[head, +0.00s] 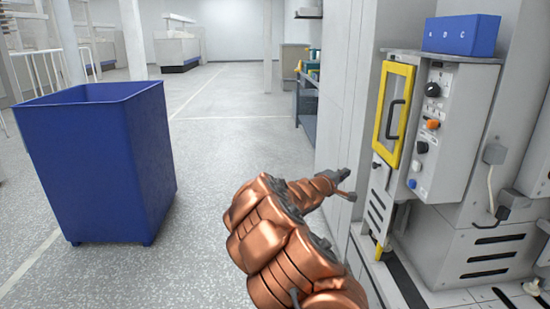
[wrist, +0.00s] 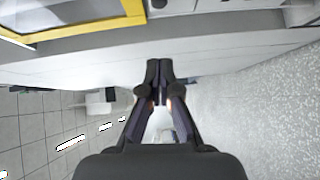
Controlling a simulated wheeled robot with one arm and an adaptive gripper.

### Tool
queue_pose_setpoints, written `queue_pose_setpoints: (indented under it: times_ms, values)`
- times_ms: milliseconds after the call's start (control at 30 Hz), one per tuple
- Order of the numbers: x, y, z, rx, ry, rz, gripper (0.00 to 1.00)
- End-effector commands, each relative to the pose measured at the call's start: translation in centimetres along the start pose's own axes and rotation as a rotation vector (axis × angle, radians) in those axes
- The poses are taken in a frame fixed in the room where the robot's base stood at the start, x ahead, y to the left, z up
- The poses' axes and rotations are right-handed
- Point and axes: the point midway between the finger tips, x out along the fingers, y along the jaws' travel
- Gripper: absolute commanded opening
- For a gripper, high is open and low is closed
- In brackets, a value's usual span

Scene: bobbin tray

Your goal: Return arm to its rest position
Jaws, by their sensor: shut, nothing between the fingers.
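My arm shows in copper-coloured covering in the head view, bent out from the bottom middle toward the machine on the right. My gripper (head: 345,185) is at its end, dark and small, in front of the grey wall and left of the yellow-framed door. In the wrist view my gripper (wrist: 158,66) points up the picture with its fingertips together and nothing between them. It is apart from the machine's panel.
A control machine with a yellow-framed door (head: 381,120) and several knobs stands at right, a blue tray (head: 461,36) on top. A large blue bin (head: 100,165) stands on the floor at left. The floor between bin and wall is open.

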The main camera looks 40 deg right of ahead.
Motion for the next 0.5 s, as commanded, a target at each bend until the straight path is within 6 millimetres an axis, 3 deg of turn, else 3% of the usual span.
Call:
queue_pose_setpoints:
  times_ms: [167,267,367,500]
  values:
    - [0.0,0.1,0.0,0.001,-0.001,0.000,0.00]
    - [-0.5,1.7,0.2,0.011,-0.013,0.008,0.00]
    - [-1.9,5.4,1.0,0.041,-0.050,0.025,0.00]
    - [-5.5,12.8,3.3,0.115,-0.142,0.040,0.00]
